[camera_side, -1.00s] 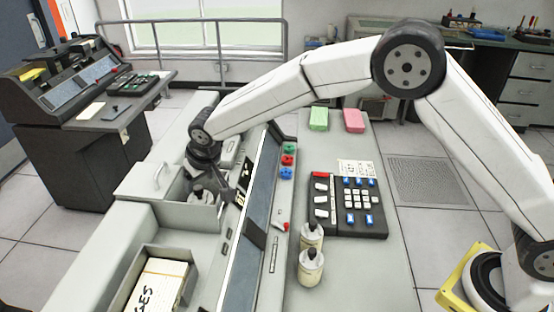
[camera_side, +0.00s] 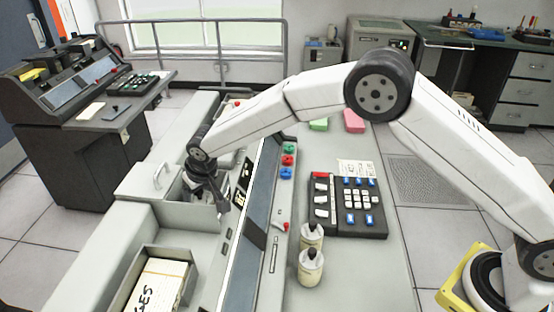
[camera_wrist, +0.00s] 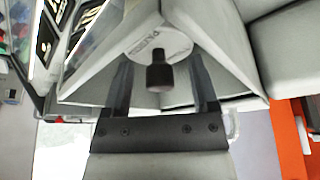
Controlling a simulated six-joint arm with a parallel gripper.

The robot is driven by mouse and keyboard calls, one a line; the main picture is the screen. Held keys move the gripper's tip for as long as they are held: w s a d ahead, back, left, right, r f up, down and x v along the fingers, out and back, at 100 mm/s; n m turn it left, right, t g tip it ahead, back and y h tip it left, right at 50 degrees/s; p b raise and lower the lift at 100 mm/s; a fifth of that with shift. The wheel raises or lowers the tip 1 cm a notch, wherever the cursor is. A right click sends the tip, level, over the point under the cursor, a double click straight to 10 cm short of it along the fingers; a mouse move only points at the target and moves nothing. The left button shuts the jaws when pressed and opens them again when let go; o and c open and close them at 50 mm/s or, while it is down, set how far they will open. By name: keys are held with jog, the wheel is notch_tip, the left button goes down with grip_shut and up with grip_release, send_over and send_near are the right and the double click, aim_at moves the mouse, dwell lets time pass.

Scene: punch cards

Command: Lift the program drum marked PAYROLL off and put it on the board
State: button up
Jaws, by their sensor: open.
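The program drum (camera_wrist: 170,38) shows in the wrist view as a pale round top with a black knob (camera_wrist: 159,74) and partly readable upside-down lettering that seems to begin "PAY". It sits inside a grey open bay (camera_side: 190,217) of the console. My gripper (camera_wrist: 162,88) is open, with one dark finger on each side of the knob and gaps between. In the side view my gripper (camera_side: 212,202) reaches down into the bay and hides the drum. I cannot make out which thing is the board.
The bay's walls stand close around my gripper. A card tray (camera_side: 160,283) stands at the front. A lid with a handle (camera_side: 150,183) is to the left.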

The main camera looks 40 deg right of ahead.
dwell(0.3)
grip_shut()
jog(key=shift+r, duration=0.1)
dwell(1.2)
